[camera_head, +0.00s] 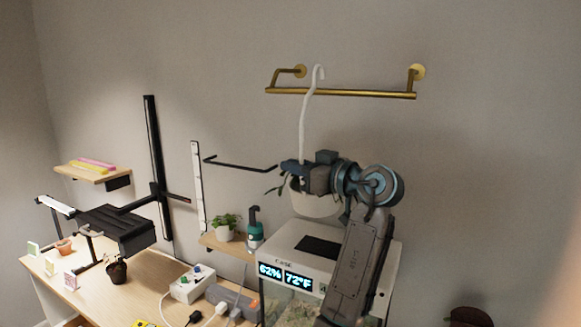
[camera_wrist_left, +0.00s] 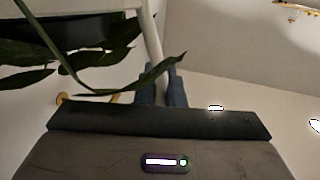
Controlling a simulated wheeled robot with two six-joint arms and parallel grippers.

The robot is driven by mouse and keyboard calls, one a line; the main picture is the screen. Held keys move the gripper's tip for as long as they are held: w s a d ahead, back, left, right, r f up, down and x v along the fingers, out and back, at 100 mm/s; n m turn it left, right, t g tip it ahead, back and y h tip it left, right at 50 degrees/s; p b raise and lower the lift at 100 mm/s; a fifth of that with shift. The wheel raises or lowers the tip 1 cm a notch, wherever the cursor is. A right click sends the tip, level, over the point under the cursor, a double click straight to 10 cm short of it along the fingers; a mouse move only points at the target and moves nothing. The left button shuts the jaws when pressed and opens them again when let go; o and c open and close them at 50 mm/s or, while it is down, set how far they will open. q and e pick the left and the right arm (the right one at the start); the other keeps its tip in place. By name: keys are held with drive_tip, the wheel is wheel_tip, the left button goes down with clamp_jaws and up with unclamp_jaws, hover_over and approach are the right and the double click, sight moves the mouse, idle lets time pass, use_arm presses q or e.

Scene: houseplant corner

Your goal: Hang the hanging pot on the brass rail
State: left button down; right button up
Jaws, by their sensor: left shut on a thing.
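The hanging pot (camera_head: 318,206) is white, with dark leaves and a long white hanger that ends in a hook at the top. My left gripper (camera_head: 298,172) is shut on the hanger just above the pot. In the left wrist view the white hanger (camera_wrist_left: 150,38) runs up to the fingers (camera_wrist_left: 162,88), with leaves beside it. The brass rail (camera_head: 345,94) is fixed to the wall by two brackets. The hook overlaps the rail's left part in the head view and rises above it; I cannot tell whether they touch. My right gripper is not in view.
A white terrarium case (camera_head: 290,238) with a lit display stands below the pot. A green spray bottle (camera_head: 255,235) and a small potted plant (camera_head: 223,228) stand left of it. A black wall arm (camera_head: 240,163) juts out left of the gripper. The rail's right part is clear.

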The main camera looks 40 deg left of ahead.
use_arm(q)
drive_tip(key=shift+w+a+r+p, duration=0.1)
drive_tip(key=shift+w+a+p, duration=0.3)
drive_tip(key=shift+w, duration=0.6)
drive_tip(key=shift+w+a+r+p, duration=0.1)
drive_tip(key=shift+w+p, duration=0.5)
drive_tip(key=shift+w, duration=0.35)
wheel_tip(320, 180, down, 4)
drive_tip(key=b, duration=0.4)
drive_tip(key=shift+f+b, duration=0.1)
drive_tip(key=shift+b, duration=0.2)
